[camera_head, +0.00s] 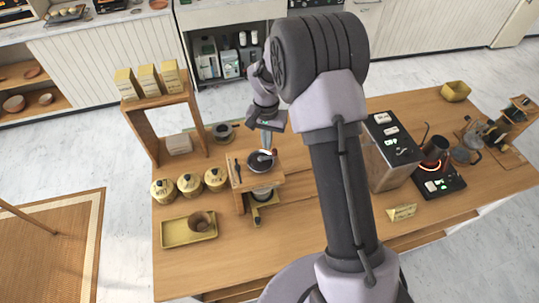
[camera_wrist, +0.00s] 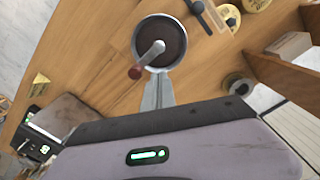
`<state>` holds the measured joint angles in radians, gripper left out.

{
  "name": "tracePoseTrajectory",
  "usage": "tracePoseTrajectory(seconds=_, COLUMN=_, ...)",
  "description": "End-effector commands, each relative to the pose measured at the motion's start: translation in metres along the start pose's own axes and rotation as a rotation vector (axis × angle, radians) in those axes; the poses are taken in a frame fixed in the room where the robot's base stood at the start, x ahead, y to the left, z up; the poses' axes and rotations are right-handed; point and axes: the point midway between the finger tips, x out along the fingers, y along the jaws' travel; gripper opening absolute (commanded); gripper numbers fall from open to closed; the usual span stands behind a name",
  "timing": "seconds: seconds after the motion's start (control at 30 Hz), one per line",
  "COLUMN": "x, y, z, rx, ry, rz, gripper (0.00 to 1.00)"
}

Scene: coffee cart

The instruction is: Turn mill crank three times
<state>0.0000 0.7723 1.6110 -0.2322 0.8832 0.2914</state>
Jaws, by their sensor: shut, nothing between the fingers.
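The mill (camera_head: 262,167) stands on the cart top in a wooden frame, with a round metal rim and dark brown contents. In the wrist view, the mill (camera_wrist: 172,35) shows from above. Its silver crank arm (camera_wrist: 150,54) runs from the hub toward the lower left and ends in a red-brown knob (camera_wrist: 135,72). My gripper (camera_head: 267,150) points down at the mill. In the wrist view, my gripper's (camera_wrist: 159,76) fingers are shut and empty, with tips at the near rim, just right of the knob. Whether they touch the knob or rim I cannot tell.
Several yellow canisters (camera_head: 189,184) stand left of the mill, and a yellow tray (camera_head: 174,232) with a brown cup (camera_head: 201,223) lies in front. A wooden shelf (camera_head: 142,128) stands behind left. A coffee machine (camera_head: 386,160) and hot plate (camera_head: 440,184) stand on the right.

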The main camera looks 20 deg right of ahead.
Motion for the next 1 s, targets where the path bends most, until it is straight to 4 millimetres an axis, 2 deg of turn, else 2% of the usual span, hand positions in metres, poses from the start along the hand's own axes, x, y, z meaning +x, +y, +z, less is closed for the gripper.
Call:
tracePoseTrajectory(seconds=0.77, x=0.017, y=0.000, z=0.000, rx=0.000, ry=0.000, rz=0.000, gripper=0.00)
tracePoseTrajectory(seconds=1.0, x=0.011, y=0.000, z=0.000, rx=0.000, ry=0.000, rz=0.000, gripper=0.00)
